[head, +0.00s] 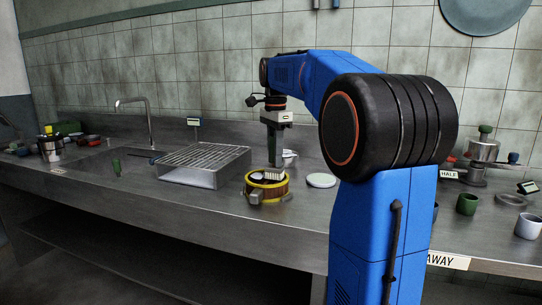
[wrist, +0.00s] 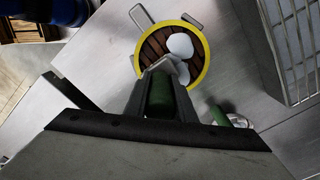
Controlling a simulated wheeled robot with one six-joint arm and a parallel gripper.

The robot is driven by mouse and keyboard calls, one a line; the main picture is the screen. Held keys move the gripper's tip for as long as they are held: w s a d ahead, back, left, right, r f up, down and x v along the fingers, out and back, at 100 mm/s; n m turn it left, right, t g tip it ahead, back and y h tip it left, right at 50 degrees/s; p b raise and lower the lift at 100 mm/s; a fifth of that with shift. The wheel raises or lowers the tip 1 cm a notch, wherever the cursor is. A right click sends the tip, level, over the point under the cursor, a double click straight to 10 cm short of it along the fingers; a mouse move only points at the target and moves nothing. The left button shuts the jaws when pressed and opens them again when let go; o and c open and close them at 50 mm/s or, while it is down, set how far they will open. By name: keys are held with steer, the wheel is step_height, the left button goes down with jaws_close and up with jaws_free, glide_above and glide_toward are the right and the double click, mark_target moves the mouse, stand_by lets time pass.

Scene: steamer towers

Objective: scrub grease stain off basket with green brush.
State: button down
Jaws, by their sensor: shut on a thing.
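The basket (head: 282,190) is round with a yellow rim, brown slats and grey side handles. It stands on the steel counter below my gripper (head: 272,148). In the wrist view the basket (wrist: 203,68) lies just beyond my fingertips (wrist: 163,72). My gripper points down and is shut on the green brush, whose green handle (wrist: 159,96) shows between the fingers. Pale patches (wrist: 180,45) lie over the slats; I cannot tell which is stain and which is bristle. The brush's lower end is low over the basket; whether it touches is unclear.
A wire rack (head: 205,160) stands left of the basket. A pale round dish (head: 321,180) lies to its right. A second green-handled item (wrist: 220,117) lies near the rack. A sink with a tap (head: 148,125) is farther left. Cups (head: 466,203) stand at the right.

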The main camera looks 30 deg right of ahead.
stand_by(0.4)
steer(key=shift+w+a+r, duration=0.1)
steer(key=shift+w+a, duration=0.75)
steer(key=shift+w, duration=0.25)
steer(key=shift+w+a, duration=0.9)
steer(key=shift+w, duration=0.2)
steer(key=shift+s+d, duration=0.1)
steer(key=shift+s+d, duration=0.8)
steer(key=shift+s, duration=0.2)
steer(key=shift+s, duration=0.1)
steer(key=shift+s+d+f, duration=0.2)
steer(key=shift+s+d, duration=0.65)
steer(key=shift+s, duration=0.2)
